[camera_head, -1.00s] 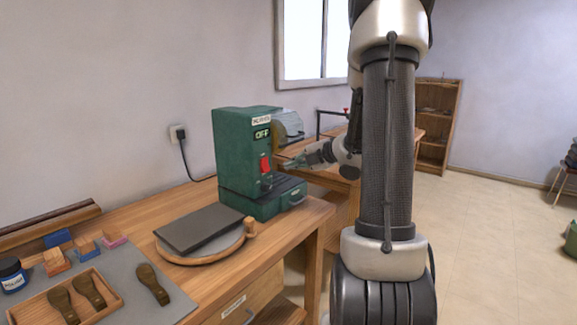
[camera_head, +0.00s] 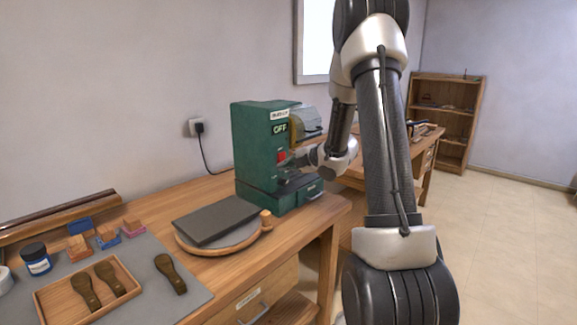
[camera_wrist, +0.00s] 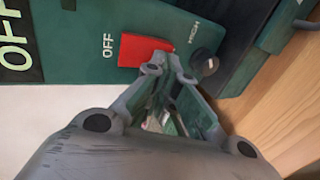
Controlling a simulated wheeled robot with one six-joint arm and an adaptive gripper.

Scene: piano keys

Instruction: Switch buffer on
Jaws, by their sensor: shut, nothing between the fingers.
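The green buffer (camera_head: 252,150) stands on the wooden bench near the wall, with a sign reading OFF on its front. Its red switch (camera_head: 281,157) is small in the head view. In the wrist view the red switch (camera_wrist: 140,48) lies between the labels OFF and HIGH, with a dark knob (camera_wrist: 204,62) beside it. My gripper (camera_wrist: 162,66) is shut and empty, and its tips overlap the switch's lower right part in the picture. I cannot tell whether they touch it. In the head view my gripper (camera_head: 296,166) is partly hard to make out against the buffer's front.
A dark slab (camera_head: 215,220) on a round wooden board lies in front of the buffer. A wooden tray (camera_head: 62,307) with brown-handled tools, a jar (camera_head: 36,260) and small blocks sit at the left. A wall socket (camera_head: 197,127) with a cord is behind.

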